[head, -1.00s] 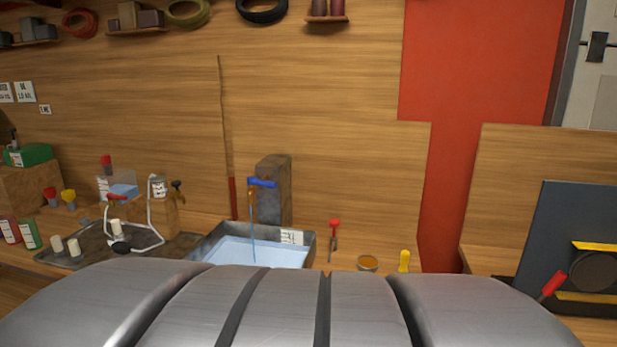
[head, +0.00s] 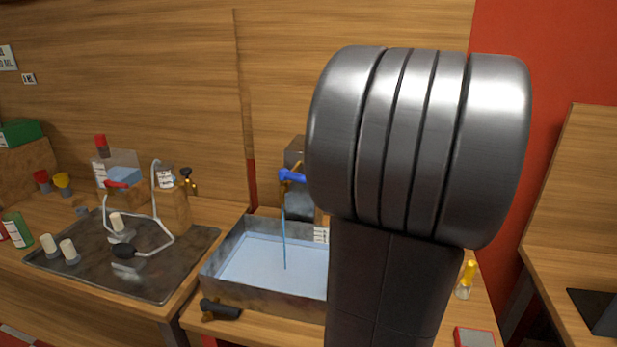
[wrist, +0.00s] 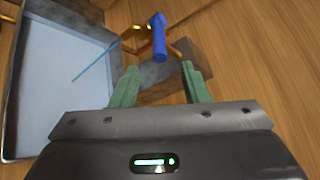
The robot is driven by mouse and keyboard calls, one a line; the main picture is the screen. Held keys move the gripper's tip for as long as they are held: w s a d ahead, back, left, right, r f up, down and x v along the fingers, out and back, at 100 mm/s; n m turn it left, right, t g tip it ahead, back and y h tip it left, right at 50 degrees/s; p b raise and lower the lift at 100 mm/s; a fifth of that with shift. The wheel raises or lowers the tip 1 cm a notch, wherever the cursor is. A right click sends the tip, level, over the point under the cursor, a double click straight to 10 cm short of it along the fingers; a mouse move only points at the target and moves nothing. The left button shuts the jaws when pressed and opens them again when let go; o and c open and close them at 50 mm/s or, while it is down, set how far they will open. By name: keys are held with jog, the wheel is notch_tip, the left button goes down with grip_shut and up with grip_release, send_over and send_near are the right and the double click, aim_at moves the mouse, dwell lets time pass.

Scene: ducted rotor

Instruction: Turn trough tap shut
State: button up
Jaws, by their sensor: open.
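The trough tap (head: 291,176) has a blue handle and a brass body, mounted on a grey post (head: 294,150) behind the trough. A thin blue stream runs from it into the metal trough (head: 250,291), which holds pale blue water. In the wrist view the blue handle (wrist: 158,38) is just beyond my gripper (wrist: 160,80), roughly centred between its green fingers. The fingers are apart, with nothing held. The trough (wrist: 10,110) shows at the left there. In the head view my arm hides the gripper and the trough's right side.
A dark tray (head: 185,272) with white pegs and looped tubing stands left of the trough. A black-handled valve (head: 221,309) is at the trough's front. A yellow-handled tool (head: 467,275) and a red-edged box (head: 474,337) lie right of my arm.

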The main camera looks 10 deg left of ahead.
jog(key=p+x, duration=0.1)
jog(key=x, duration=1.1)
jog(key=shift+f+p, duration=0.1)
jog(key=shift+p, duration=0.25)
jog(key=shift+s, duration=0.1)
grip_shut()
